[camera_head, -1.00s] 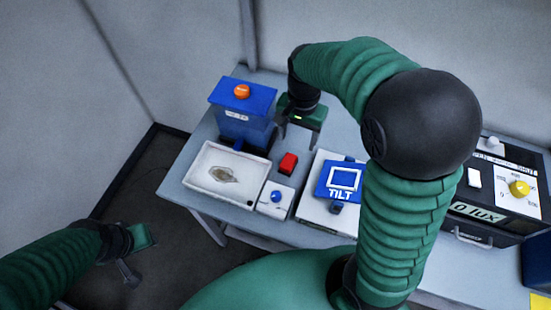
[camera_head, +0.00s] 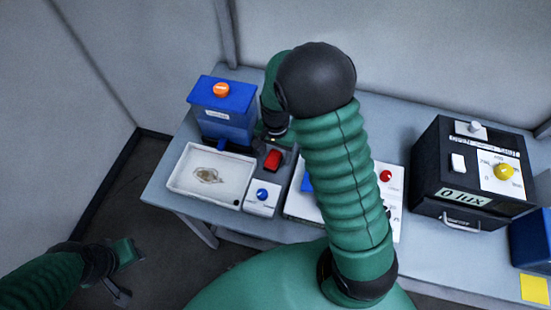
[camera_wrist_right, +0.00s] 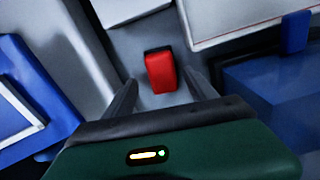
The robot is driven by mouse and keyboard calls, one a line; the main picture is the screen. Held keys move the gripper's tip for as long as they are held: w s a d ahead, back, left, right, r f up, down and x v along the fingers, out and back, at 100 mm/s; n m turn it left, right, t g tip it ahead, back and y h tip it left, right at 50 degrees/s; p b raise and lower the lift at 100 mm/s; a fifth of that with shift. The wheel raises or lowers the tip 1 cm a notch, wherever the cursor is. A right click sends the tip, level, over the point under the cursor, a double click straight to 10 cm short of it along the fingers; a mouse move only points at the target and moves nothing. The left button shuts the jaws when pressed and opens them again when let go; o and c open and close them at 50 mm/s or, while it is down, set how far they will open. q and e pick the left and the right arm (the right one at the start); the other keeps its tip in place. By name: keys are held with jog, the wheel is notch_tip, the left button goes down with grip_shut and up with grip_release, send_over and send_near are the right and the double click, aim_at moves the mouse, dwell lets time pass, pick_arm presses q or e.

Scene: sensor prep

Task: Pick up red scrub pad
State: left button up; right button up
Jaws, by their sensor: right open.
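The red scrub pad (camera_head: 273,160) lies on a grey surface on the table, between the white tray and the tilt device. It also shows in the right wrist view (camera_wrist_right: 161,72), upper middle, between and just beyond my two fingers. My right gripper (camera_wrist_right: 160,88) is open and empty, its fingers spread to either side of the pad's near end. In the head view my right gripper (camera_head: 270,147) is just behind the pad, partly hidden by my own arm. My left gripper (camera_head: 122,272) hangs low at the left, off the table; its jaw gap is unclear.
A blue box with an orange knob (camera_head: 226,108) stands behind the white tray (camera_head: 174,183). A white box with a blue button (camera_head: 262,196) is in front of the pad. The tilt device (camera_head: 300,205) is partly hidden by my arm. A black lux box (camera_head: 440,170) stands right.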

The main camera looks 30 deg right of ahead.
aim_at(273, 157)
jog(key=shift+a+f, duration=0.25)
jog(key=shift+f, duration=0.45)
jog(key=shift+a+f, duration=0.15)
jog(key=shift+a, duration=0.3)
jog(key=shift+d, duration=0.45)
jog(key=c, duration=1.2)
grip_shut()
jog(key=shift+a, duration=0.2)
notch_tip(273, 157, up, 10)
jog(key=shift+r, duration=0.1)
